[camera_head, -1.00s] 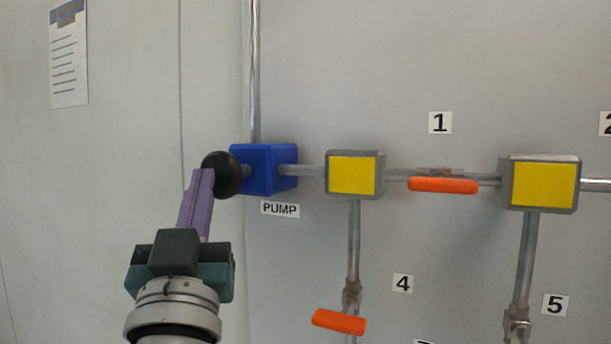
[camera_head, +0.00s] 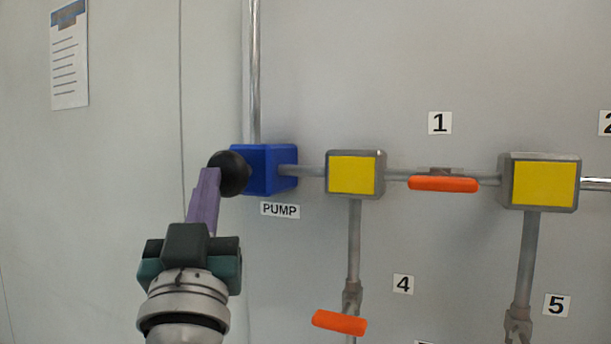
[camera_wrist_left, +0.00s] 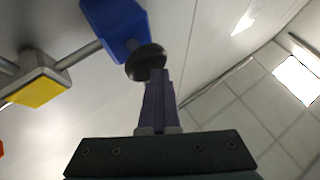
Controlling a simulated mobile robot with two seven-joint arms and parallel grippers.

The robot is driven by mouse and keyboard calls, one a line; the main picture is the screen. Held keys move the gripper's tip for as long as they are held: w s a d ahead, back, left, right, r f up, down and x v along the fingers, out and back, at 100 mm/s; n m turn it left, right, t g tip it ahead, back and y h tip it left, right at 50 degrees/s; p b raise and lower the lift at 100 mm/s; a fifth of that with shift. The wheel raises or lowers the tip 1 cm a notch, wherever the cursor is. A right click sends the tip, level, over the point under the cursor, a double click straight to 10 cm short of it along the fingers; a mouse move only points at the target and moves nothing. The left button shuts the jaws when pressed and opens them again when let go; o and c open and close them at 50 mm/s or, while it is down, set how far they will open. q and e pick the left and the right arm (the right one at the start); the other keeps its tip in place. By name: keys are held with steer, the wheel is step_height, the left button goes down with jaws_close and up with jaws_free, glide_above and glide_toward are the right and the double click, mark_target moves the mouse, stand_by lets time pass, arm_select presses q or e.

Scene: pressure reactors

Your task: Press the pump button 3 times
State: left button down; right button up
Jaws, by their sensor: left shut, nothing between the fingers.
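The blue pump box (camera_head: 271,170) is on the wall pipework above the PUMP label (camera_head: 280,210). Its round black button (camera_head: 230,173) sticks out on the left side, close against the box in the head view. My left gripper (camera_head: 209,172) is shut and empty, its purple fingers together. The fingertips are at the button's lower left and seem to touch it. In the left wrist view the fingers (camera_wrist_left: 160,75) reach up to the black button (camera_wrist_left: 146,62), with the blue box (camera_wrist_left: 113,25) behind. The right gripper is not in view.
Right of the pump, a pipe leads to yellow-faced boxes (camera_head: 353,175) (camera_head: 543,183). Orange valve handles (camera_head: 443,184) (camera_head: 339,322) sit near labels 1 and 4. A paper sheet (camera_head: 69,55) hangs on the left wall.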

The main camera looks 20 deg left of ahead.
arm_select(q)
steer(key=shift+w+b, duration=0.45)
steer(key=shift+w, duration=0.35)
stand_by(0.5)
stand_by(0.4)
steer(key=s+p, duration=0.3)
steer(key=s, duration=0.1)
steer(key=shift+a, duration=0.1)
stand_by(0.4)
